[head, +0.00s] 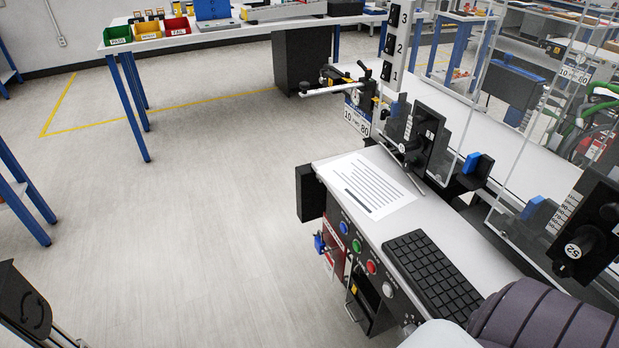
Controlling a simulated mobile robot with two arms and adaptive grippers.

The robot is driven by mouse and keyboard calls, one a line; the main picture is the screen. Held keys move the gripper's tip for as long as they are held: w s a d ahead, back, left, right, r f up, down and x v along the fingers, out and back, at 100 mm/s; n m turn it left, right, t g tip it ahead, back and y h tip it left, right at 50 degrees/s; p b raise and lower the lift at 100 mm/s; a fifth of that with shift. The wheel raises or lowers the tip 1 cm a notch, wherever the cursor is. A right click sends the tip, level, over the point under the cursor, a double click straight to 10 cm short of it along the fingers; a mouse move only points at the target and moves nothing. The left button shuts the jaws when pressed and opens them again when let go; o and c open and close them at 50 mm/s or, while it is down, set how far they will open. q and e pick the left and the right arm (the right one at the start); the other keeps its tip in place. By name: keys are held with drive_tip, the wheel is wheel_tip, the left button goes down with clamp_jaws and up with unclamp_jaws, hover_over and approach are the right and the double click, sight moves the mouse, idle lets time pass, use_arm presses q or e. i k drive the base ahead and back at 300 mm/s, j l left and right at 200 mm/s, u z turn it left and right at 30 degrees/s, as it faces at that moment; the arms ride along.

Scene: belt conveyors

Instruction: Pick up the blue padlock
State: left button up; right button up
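A small blue item (319,243), which looks like the blue padlock, hangs low on the front side of the white conveyor station, left of the button panel. A red and white tag (329,262) hangs just below and beside it. The padlock is small here, and its shackle and what it hangs from are hard to make out. Neither of my grippers can be made out in the head view, and nothing touches the padlock.
The station top holds a printed sheet (366,185) and a black keyboard (434,275). Blue, green and red buttons (356,246) line its front. A ribbed dark sleeve and white part fill the lower right. A dark object (24,305) is cut off lower left. The floor (200,220) between is clear.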

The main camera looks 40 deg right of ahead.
sight(319, 245)
drive_tip(key=l+z, duration=0.15)
drive_tip(key=z, duration=0.2)
drive_tip(key=l+z, duration=0.1)
drive_tip(key=z, duration=0.25)
drive_tip(key=i+l+z, duration=0.1)
drive_tip(key=z, duration=0.25)
